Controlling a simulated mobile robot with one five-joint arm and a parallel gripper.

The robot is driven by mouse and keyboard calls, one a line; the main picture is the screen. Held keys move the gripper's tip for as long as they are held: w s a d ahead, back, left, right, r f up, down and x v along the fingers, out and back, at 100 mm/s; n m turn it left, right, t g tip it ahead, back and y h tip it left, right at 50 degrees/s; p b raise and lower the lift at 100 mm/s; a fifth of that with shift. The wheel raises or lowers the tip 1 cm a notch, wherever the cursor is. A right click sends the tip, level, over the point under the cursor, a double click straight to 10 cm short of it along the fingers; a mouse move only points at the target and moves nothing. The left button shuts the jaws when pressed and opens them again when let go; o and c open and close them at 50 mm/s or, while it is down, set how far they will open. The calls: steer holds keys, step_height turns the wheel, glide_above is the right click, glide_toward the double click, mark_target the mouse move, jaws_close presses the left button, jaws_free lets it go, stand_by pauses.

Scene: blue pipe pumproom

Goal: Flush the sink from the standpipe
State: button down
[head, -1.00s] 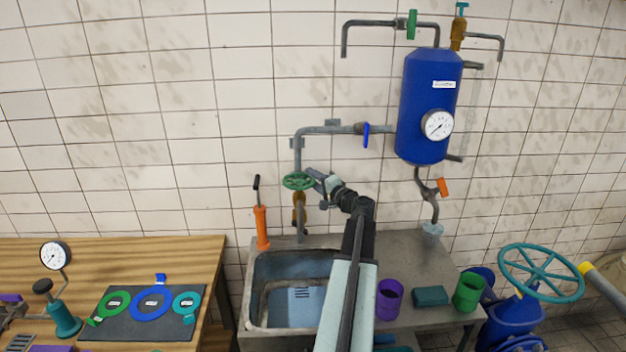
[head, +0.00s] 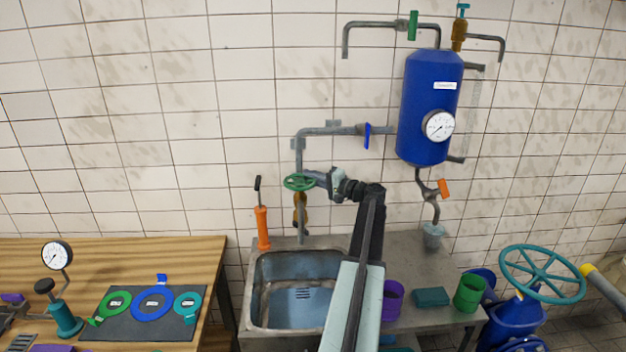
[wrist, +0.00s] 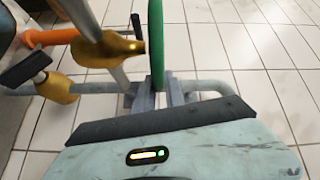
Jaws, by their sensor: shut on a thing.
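The standpipe (head: 299,160) runs down the tiled wall to a brass valve body (head: 300,205) with a green handwheel (head: 297,182). Its outlet hangs above the grey sink (head: 250,300). My gripper (head: 314,180) reaches the wheel from the right and is shut on its rim. In the wrist view, the green wheel (wrist: 156,45) stands edge-on between my jaws (wrist: 160,92), beside the brass body (wrist: 105,48). No water stream is visible at the outlet. The sink basin looks bluish inside; I cannot tell whether water stands in it.
An orange hand pump (head: 262,228) stands left of the standpipe. A blue tank (head: 428,100) with a gauge hangs at the right. Purple (head: 392,300) and green cups (head: 468,293) stand on the counter. A wooden bench (head: 190,262) is at the left.

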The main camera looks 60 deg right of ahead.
steer(key=shift+w+n+y, duration=0.15)
steer(key=shift+n+y, duration=0.15)
steer(key=shift+y, duration=0.2)
steer(key=c, duration=1.4)
jaws_free()
steer(key=s, duration=0.7)
steer(key=shift+s+d, duration=0.15)
steer(key=shift+s, duration=0.25)
steer(key=shift+c, duration=0.3)
